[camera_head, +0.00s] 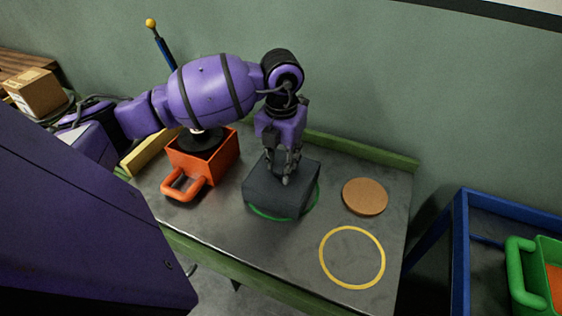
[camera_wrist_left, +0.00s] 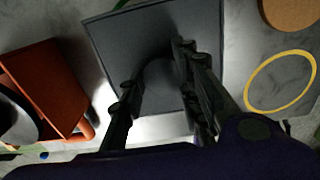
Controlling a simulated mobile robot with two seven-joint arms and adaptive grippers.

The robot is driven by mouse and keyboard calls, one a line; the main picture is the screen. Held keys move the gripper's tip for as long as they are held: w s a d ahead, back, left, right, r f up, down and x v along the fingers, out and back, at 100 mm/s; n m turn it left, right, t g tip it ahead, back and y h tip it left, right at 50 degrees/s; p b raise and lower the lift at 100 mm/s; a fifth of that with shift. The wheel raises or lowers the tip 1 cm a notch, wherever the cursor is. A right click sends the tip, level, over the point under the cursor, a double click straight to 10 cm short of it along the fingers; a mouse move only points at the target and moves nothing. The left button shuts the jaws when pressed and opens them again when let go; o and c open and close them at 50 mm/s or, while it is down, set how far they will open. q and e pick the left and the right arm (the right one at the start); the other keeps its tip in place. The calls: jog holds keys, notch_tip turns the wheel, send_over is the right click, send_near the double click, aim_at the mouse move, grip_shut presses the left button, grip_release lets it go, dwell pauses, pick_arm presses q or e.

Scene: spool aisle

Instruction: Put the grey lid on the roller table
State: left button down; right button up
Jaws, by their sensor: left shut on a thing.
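The grey lid (camera_head: 267,197) is a dark, square, box-like piece over the green ring (camera_head: 255,212) on a grey-topped table with green edges (camera_head: 300,256). I cannot tell whether it rests on the top or hangs just above it. In the left wrist view the lid (camera_wrist_left: 118,42) shows a round knob in its middle. My left gripper (camera_head: 287,178) points down from above and is shut on the lid; its fingers (camera_wrist_left: 157,75) stand either side of the knob. I see no rollers, so I cannot tell which surface is the roller table. My right gripper is not in view.
An orange handled bin (camera_head: 222,161) with a dark round thing in it stands left of the lid. A tan disc (camera_head: 365,196) and a yellow ring (camera_head: 324,262) lie to the right. A blue frame (camera_head: 460,240) with a green bin (camera_head: 520,282) stands beyond a gap.

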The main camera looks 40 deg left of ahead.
pick_arm(q)
jog(key=c, duration=1.3)
grip_release()
jog(key=shift+f, duration=0.1)
notch_tip(320, 180, up, 12)
jog(key=shift+r, duration=0.2)
